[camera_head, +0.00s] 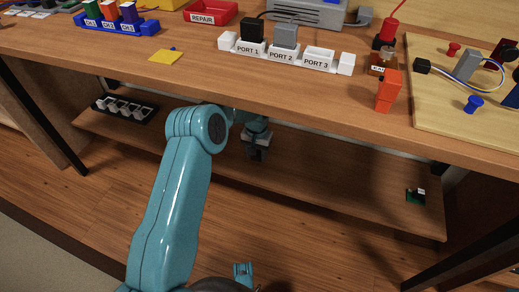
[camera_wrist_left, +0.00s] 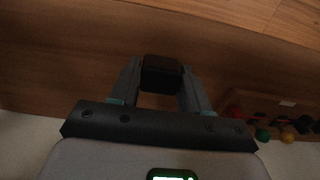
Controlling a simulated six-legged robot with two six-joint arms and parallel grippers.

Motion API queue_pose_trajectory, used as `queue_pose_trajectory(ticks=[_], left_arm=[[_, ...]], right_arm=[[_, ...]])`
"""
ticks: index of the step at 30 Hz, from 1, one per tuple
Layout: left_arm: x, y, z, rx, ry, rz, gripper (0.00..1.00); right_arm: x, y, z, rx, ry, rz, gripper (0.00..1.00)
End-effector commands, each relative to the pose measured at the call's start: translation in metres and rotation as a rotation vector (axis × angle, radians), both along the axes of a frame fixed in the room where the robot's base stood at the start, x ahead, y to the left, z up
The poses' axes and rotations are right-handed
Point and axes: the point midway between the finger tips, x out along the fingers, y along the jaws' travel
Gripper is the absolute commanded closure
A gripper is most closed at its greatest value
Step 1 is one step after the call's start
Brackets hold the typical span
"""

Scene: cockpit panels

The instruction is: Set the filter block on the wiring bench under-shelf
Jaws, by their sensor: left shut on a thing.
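The wiring bench (camera_head: 130,60) has an under-shelf (camera_head: 310,195), a wooden board below its top. My left gripper (camera_head: 257,150) reaches in under the bench top, over the under-shelf. In the left wrist view my left gripper (camera_wrist_left: 160,90) is shut on a dark block, which I take to be the filter block (camera_wrist_left: 162,74), between its fingertips. In the head view the block is small and dark at the gripper, hard to tell from the fingers. Whether it touches the shelf cannot be told.
A black rack with white cups (camera_head: 125,108) stands at the shelf's left end. A small green board (camera_head: 415,195) lies at its right end. The shelf between is clear. The bench top's front edge overhangs my arm. A port block (camera_head: 285,55) stands on top.

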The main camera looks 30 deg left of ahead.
Motion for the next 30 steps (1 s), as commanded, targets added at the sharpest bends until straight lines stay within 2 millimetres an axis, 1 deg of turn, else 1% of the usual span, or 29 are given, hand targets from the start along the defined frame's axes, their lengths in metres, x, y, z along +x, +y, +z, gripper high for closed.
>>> queue_pose_trajectory(ticks=[1, 2, 8, 11, 15, 20, 21, 25, 28, 29, 30], left_arm=[[0.0, 0.002, 0.005, 0.0, -0.001, 0.002, 0.89], [0.0, 0.003, 0.005, 0.0, -0.001, 0.002, 0.89], [0.001, 0.002, 0.0, 0.0, 0.001, -0.001, 0.89], [0.001, 0.001, -0.008, -0.001, 0.004, -0.001, 0.89], [-0.002, 0.002, -0.027, -0.003, 0.009, 0.0, 0.89], [-0.006, 0.005, -0.035, 0.002, -0.013, 0.002, 0.89], [-0.006, 0.005, -0.038, 0.003, -0.017, 0.002, 0.89], [-0.001, 0.005, -0.059, 0.001, -0.003, 0.003, 0.89], [0.001, 0.004, -0.065, -0.001, 0.0, 0.002, 0.89], [0.001, 0.004, -0.065, -0.001, -0.001, 0.001, 0.93], [0.001, 0.003, -0.064, 0.0, -0.003, 0.0, 0.94]], right_arm=[[-0.001, 0.0, 0.004, 0.0, 0.004, -0.005, 0.57], [-0.001, 0.0, 0.004, 0.001, 0.006, -0.007, 0.57], [0.001, -0.001, 0.001, -0.001, 0.003, -0.014, 0.57], [0.004, -0.001, -0.004, -0.002, -0.005, -0.014, 0.57], [0.01, -0.002, -0.014, -0.005, -0.027, -0.016, 0.57], [0.015, -0.004, -0.023, -0.009, -0.069, -0.021, 0.57], [0.019, -0.004, -0.028, -0.011, -0.069, -0.021, 0.57], [0.025, -0.005, -0.035, -0.015, -0.085, -0.023, 0.57], [0.028, -0.005, -0.038, -0.017, -0.093, -0.024, 0.57], [0.029, -0.005, -0.038, -0.017, -0.095, -0.024, 0.57], [0.029, -0.006, -0.038, -0.017, -0.096, -0.024, 0.57]])
